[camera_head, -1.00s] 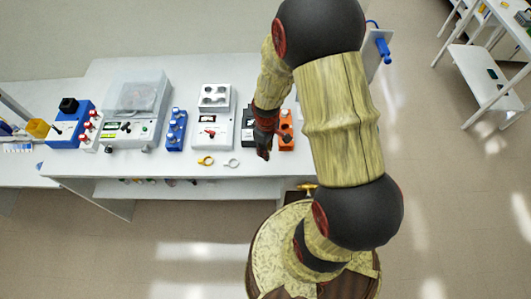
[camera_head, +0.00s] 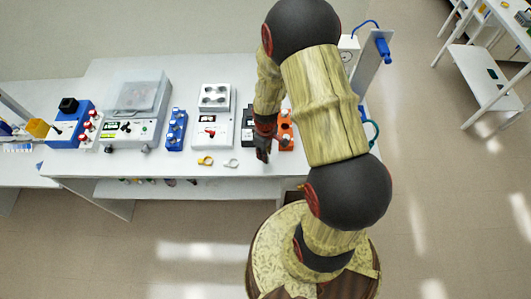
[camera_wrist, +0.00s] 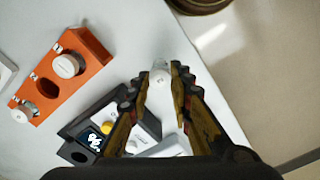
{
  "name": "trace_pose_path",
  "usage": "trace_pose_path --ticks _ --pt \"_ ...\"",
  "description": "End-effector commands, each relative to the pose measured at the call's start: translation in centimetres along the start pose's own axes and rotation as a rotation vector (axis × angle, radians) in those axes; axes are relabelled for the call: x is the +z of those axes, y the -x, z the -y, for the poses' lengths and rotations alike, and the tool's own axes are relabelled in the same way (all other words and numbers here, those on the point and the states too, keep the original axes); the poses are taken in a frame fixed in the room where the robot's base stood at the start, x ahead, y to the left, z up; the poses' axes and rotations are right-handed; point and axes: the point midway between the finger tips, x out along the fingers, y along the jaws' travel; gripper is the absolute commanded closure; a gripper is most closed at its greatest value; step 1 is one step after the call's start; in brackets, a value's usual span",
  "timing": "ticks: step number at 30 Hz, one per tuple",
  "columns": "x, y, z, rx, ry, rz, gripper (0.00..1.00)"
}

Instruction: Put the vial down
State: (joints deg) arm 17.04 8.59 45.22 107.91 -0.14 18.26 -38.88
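My gripper (camera_wrist: 160,72) points down at the bench, with the white-capped vial (camera_wrist: 160,78) between its fingertips in the wrist view. The fingers are close on both sides of the vial, and they look shut on it. The lower part of the vial is hard to make out, so I cannot tell whether it touches the bench. In the head view my gripper (camera_head: 263,155) is near the bench's front edge, left of the orange rack (camera_head: 286,143); the vial cannot be made out there.
A dark device (camera_wrist: 72,130) with a small display and yellow button lies beside my fingers. Yellow and white rings (camera_head: 205,160) lie left of my gripper, near the bench (camera_head: 100,170) front edge. A white box, blue rack and covered instrument stand further left.

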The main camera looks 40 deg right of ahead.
Motion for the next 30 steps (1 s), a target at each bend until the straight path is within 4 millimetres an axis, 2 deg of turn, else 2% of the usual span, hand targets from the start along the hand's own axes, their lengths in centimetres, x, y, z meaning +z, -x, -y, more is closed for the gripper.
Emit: trace_pose_path --ticks 8,19,23,30 --pt "0.0 0.1 0.0 0.000 0.000 0.000 0.62" --pt "0.0 0.5 0.0 0.000 0.000 0.000 0.62" --pt "-0.1 2.0 -0.1 0.003 0.000 -0.003 0.62" --pt "-0.1 7.0 -0.1 0.003 0.000 -0.004 0.62"
